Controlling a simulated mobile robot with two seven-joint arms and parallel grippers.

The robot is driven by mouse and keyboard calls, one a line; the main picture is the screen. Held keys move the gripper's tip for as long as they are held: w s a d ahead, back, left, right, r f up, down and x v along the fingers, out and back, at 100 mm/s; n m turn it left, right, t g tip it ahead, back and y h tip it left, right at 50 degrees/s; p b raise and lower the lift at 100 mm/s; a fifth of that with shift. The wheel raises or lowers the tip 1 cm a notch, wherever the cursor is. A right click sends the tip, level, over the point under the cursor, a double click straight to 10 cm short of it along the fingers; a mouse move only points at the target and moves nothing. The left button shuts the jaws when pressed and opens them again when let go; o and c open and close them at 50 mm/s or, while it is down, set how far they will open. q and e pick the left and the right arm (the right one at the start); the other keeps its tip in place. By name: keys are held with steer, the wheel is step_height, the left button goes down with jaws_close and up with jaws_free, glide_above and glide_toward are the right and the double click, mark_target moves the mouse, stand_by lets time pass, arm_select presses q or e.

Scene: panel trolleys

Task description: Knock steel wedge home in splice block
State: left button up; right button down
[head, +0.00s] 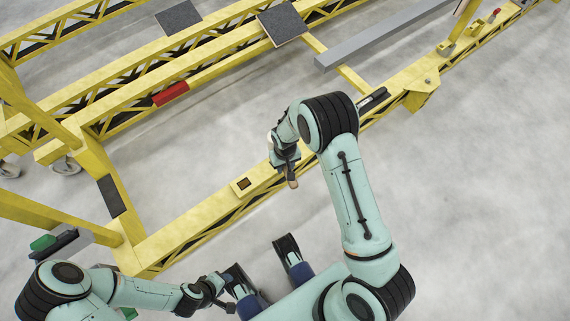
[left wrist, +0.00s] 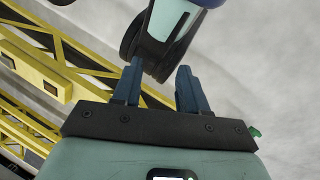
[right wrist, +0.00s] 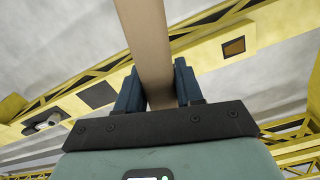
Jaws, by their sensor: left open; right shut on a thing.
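The splice block (head: 245,184) is a yellow block with a square brown-dark opening, on the near yellow beam; it also shows in the right wrist view (right wrist: 234,46). My right gripper (head: 286,163) is above the beam, right of the block and apart from it. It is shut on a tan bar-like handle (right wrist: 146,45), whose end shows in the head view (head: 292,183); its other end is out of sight. I cannot make out the steel wedge. My left gripper (head: 226,299) is low by my base, open and empty between its fingers (left wrist: 157,88).
Yellow truss beams fill the left and back, with a red piece (head: 171,94) and dark square pads (head: 282,23) on them. A dark holder (head: 372,100) sits on the near beam farther right. A grey bar (head: 385,35) lies behind. The floor at right is clear.

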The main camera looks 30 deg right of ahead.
steer(key=shift+f+b, duration=0.95)
steer(key=shift+f, duration=0.6)
arm_select(q)
steer(key=w+a+f+t+y+b, duration=0.1)
steer(key=w+a+f+t+b, duration=0.1)
steer(key=w+f, duration=0.3)
steer(key=shift+w+a, duration=0.65)
steer(key=shift+w, duration=0.15)
arm_select(e)
steer(key=shift+f, duration=1.85)
arm_select(q)
steer(key=shift+r, duration=0.1)
arm_select(e)
steer(key=shift+w+r+p, duration=0.1)
steer(key=shift+r+p, duration=1.05)
steer(key=shift+r, duration=0.75)
arm_select(q)
step_height(320, 180, up, 3)
steer(key=shift+f, duration=0.1)
arm_select(e)
steer(key=shift+f, duration=0.1)
